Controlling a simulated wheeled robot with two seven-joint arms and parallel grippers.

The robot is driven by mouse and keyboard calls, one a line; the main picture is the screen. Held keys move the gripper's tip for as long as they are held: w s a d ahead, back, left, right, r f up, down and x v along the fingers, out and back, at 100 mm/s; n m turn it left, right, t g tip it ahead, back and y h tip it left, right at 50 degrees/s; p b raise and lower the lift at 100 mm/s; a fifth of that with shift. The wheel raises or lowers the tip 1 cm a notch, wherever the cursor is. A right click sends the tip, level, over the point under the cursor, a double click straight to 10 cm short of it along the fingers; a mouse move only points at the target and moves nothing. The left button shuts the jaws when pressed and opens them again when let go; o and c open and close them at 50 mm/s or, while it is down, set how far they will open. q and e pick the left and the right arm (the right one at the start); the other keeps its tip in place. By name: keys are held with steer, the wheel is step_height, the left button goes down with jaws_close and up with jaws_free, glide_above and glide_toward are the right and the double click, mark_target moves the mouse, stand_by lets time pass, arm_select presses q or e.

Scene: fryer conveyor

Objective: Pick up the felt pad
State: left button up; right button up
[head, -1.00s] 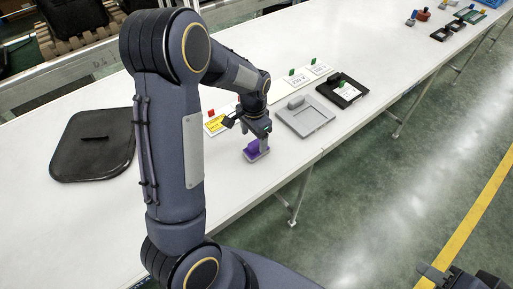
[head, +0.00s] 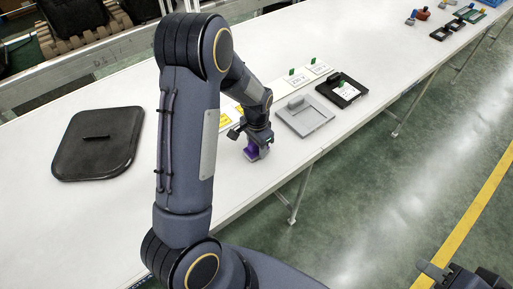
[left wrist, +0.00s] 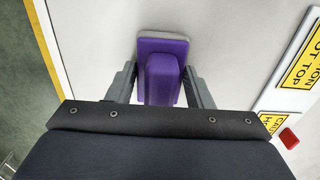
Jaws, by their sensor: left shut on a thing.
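The felt pad (head: 252,152) is a purple block with a raised grip on a thin pale base. It is at the front edge of the white table in the head view, and it also shows at the top middle of the left wrist view (left wrist: 162,48). My left gripper (head: 257,143) is shut on the purple grip, with one finger on each side in the left wrist view (left wrist: 162,85). I cannot tell whether the pad touches the table. My right gripper (head: 450,277) is partly in view at the bottom right, away from the table; its jaw opening is unclear.
A grey tray (head: 318,127) and a black tray (head: 357,93) lie to the right of the pad. A black lid-like panel (head: 75,160) lies at the left. A red block (left wrist: 288,138) sits by yellow labels. White table is clear around the pad's left.

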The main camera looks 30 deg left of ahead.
arm_select(q)
steer(key=shift+r, duration=0.1)
steer(key=shift+r, duration=0.5)
steer(key=s+d+r+b, duration=0.1)
steer(key=d+r+b, duration=0.1)
steer(key=d+r, duration=1)
steer(key=shift+s+d+b, duration=0.4)
steer(key=shift+d, duration=0.6)
steer(key=o, duration=0.4)
steer(key=c, duration=0.3)
steer(key=shift+a, duration=0.1)
